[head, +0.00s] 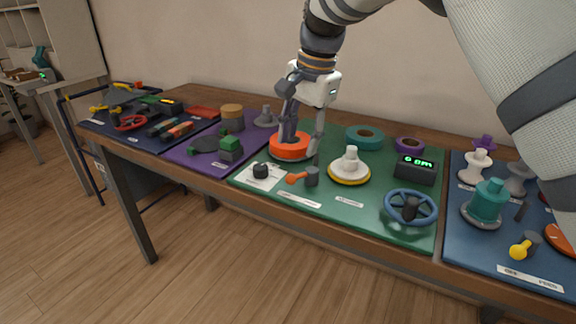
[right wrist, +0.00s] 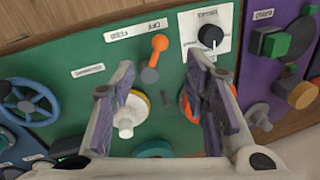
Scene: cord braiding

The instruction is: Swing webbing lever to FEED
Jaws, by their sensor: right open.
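The lever on the green panel has an orange handle (head: 297,179) and a dark grey pivot (head: 312,177). In the head view its handle points left. In the right wrist view the handle (right wrist: 159,43) lies beside the OFF end of a white FEED/OFF label (right wrist: 138,31), which shows upside down. My right gripper (head: 302,150) is open and empty above the panel, behind the lever. In the right wrist view its fingers (right wrist: 162,65) are spread, with the lever showing between them, apart from both. My left gripper is not in view.
Close by are a black dial (head: 261,170) on a white plate, an orange disc (head: 290,147) behind the gripper, and a white spool (head: 350,165). A blue handwheel (head: 410,207) and a display box (head: 415,169) stand further right.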

